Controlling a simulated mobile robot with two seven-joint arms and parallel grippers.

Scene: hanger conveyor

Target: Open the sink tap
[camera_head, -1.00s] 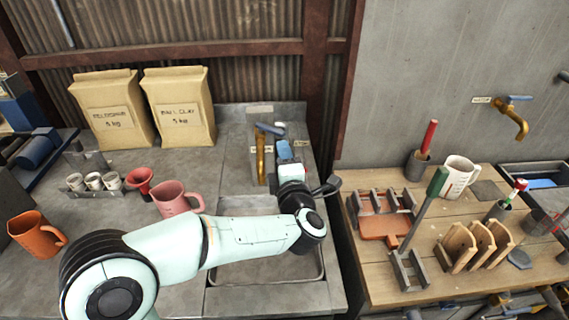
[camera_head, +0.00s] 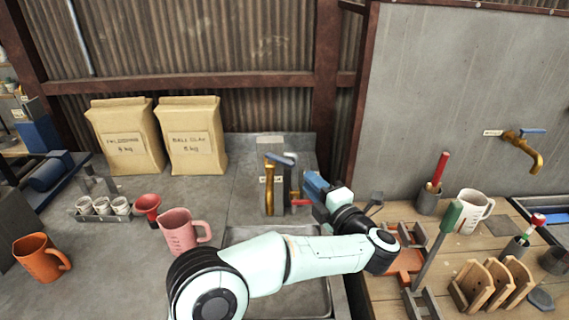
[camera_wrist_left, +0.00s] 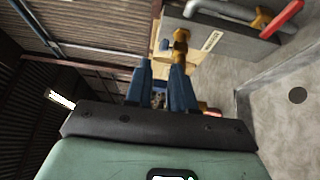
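The sink tap (camera_head: 269,182) is a brass spout with a blue lever (camera_head: 281,159), on a grey column behind the sink basin (camera_head: 320,295). A red lever (camera_head: 300,202) sticks out at the column's right side. My left gripper (camera_head: 312,184) is right of the tap and apart from its blue lever. In the left wrist view, its two blue fingers (camera_wrist_left: 160,75) stand apart with nothing clearly held. A brass part (camera_wrist_left: 180,45), likely the tap, shows just beyond the fingertips, and the red lever (camera_wrist_left: 282,18) is at upper right. My right gripper is out of view.
A pink jug (camera_head: 182,232) stands left of the basin, with paper bags (camera_head: 195,140) behind. A wooden bench at right holds a white mug (camera_head: 473,212), a green-handled tool (camera_head: 440,232) and wooden racks (camera_head: 490,285). A second brass tap (camera_head: 528,152) is on the right wall.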

